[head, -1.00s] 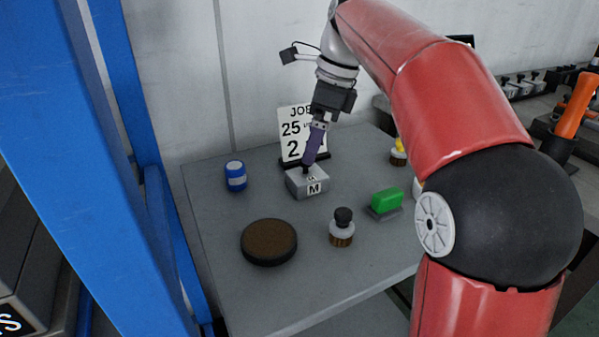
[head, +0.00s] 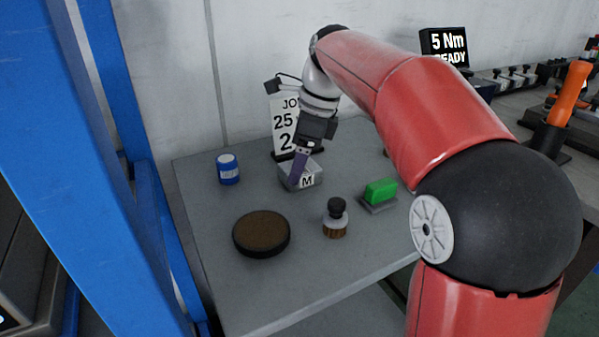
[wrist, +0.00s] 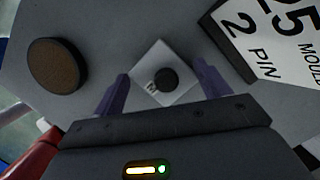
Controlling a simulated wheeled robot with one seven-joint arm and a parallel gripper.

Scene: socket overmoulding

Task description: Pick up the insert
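The insert, a light grey metal block (head: 311,173) marked M, sits on the grey table. In the wrist view the block (wrist: 150,59) has a round black knob (wrist: 167,79) on top. My gripper (head: 296,181) has purple fingers and covers the block's left part in the head view. In the wrist view my gripper (wrist: 161,72) is open, one finger on each side of the block with gaps between. The fingers' height above the block is hard to judge.
A JOB card (head: 284,125) stands close behind the block. A blue can (head: 228,169), a brown round pad (head: 262,232), a brush (head: 335,219) and a green-topped block (head: 380,191) stand around it. A blue post (head: 125,100) rises at the left.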

